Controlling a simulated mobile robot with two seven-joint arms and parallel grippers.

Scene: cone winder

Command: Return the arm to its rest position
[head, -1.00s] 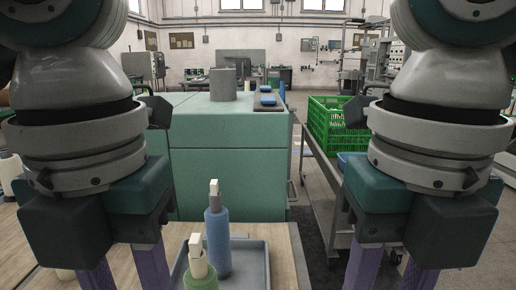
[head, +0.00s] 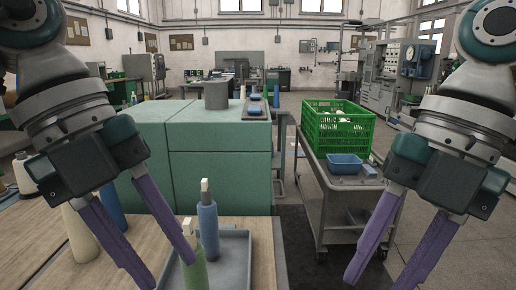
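My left gripper (head: 170,273) is open, with its two purple fingers pointing down and right over the wooden table. Nothing shows between its fingers. One fingertip overlaps the green cone in the picture; I cannot tell whether they touch. My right gripper (head: 375,284) is open and empty, its purple fingers pointing down and left in front of the cart. A blue cone (head: 208,232) and the green cone (head: 196,273), each with a pale block at its top, stand upright at the grey tray (head: 237,262).
A cream cone (head: 79,235) and another blue cone (head: 113,208) stand at the left. A green cabinet (head: 220,181) lies behind the table. The cart (head: 316,192) at the right carries a green crate (head: 336,128) and a blue bin (head: 345,164).

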